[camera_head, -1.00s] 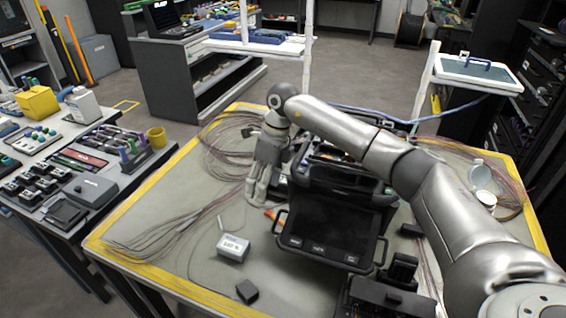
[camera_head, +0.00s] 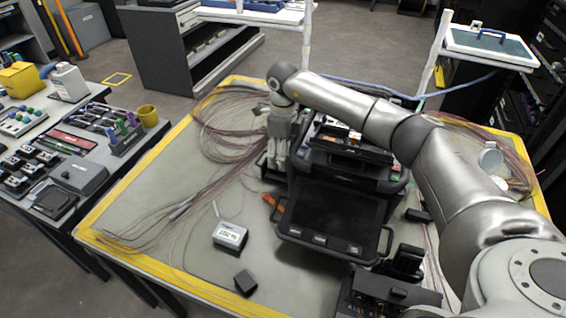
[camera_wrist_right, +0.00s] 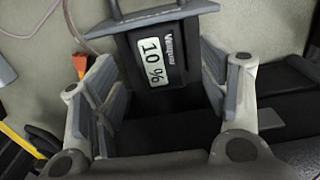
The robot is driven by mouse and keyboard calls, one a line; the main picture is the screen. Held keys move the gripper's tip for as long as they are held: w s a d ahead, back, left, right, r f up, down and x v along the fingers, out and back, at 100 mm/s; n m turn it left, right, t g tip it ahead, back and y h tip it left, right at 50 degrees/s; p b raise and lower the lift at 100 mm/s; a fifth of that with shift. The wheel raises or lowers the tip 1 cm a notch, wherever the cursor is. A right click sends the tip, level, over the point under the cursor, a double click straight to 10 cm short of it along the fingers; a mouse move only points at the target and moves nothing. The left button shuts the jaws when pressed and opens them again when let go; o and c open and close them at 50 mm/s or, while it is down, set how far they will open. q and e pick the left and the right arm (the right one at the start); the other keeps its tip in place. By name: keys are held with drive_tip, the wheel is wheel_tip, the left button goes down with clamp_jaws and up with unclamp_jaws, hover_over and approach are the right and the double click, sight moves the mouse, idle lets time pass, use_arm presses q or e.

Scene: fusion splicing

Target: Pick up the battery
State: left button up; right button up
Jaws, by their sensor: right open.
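A black battery with a white "10 %" label (camera_wrist_right: 165,55) and a grey handle (camera_wrist_right: 165,12) shows in the right wrist view. It lies between the spread fingers of my right gripper (camera_wrist_right: 160,95), which is open. I cannot tell if the fingers touch it. In the head view my right gripper (camera_head: 277,155) hangs at the left side of the black fusion splicer (camera_head: 330,215), where the battery is hidden from view. A grey block with a white label (camera_head: 230,235), which looks like another battery, lies on the table. My left gripper is not in view.
A small dark block (camera_head: 245,282) lies near the table's front edge. Loose fibre cables (camera_head: 215,125) cover the table's left and back. A black device (camera_head: 390,290) stands at the front. An orange item (camera_head: 268,199) lies beside the splicer.

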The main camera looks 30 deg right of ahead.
drive_tip(key=shift+f, duration=0.7)
drive_tip(key=shift+w+f, duration=0.1)
drive_tip(key=shift+f, duration=0.4)
drive_tip(key=shift+c, duration=1)
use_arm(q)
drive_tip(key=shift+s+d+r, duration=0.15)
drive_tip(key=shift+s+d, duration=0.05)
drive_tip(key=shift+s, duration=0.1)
use_arm(e)
drive_tip(key=shift+r, duration=0.1)
drive_tip(key=c, duration=1.3)
drive_tip(key=shift+o, duration=0.2)
drive_tip(key=shift+r, duration=0.1)
